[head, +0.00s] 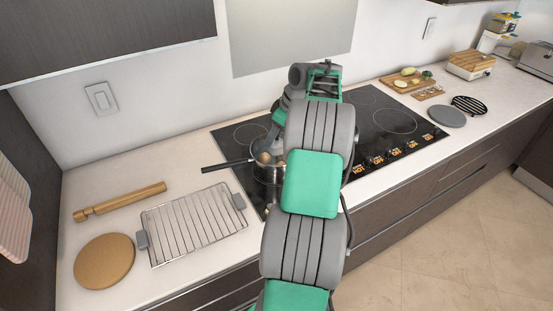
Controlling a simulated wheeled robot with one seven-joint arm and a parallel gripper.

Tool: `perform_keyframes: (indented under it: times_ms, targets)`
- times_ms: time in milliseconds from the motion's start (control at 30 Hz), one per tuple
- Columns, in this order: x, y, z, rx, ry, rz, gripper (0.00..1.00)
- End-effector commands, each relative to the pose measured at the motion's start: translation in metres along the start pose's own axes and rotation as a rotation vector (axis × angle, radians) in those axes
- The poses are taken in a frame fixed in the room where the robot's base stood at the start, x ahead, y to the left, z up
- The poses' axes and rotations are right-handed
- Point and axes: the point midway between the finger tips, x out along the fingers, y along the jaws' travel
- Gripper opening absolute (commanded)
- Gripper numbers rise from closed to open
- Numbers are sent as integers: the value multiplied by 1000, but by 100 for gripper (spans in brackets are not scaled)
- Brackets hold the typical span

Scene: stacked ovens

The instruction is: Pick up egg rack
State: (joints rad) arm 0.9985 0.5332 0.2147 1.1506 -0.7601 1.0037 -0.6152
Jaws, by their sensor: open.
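A small wooden rack (428,93) with a row of small holes or items lies on the counter right of the cooktop, and it looks like the egg rack, though it is too small to be sure. My gripper (273,140) is at the far end of my arm, low over the saucepan (268,172) at the cooktop's left front, far to the left of the small rack. It is open but mostly hidden by my arm. A brown, egg-like round thing (264,157) shows in the saucepan, just below the gripper; whether they touch cannot be told.
A wire rack with grey end grips (193,224), a rolling pin (120,201) and a round wooden board (104,261) lie at left. Near the small rack are a cutting board with food (405,79), a grey disc (447,116) and a black trivet (468,105). The cooktop's right side (395,121) is clear.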

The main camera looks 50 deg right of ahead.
Motion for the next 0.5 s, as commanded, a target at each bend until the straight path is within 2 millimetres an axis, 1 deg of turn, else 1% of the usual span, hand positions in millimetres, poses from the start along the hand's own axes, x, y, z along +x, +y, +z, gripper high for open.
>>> perform_keyframes:
  times_ms: [100, 267, 500]
  targets:
    - [7, 0, -1, -1, 0, 1, 50]
    - [7, 0, -1, -1, 0, 1, 50]
    - [7, 0, -1, -2, 0, 1, 31]
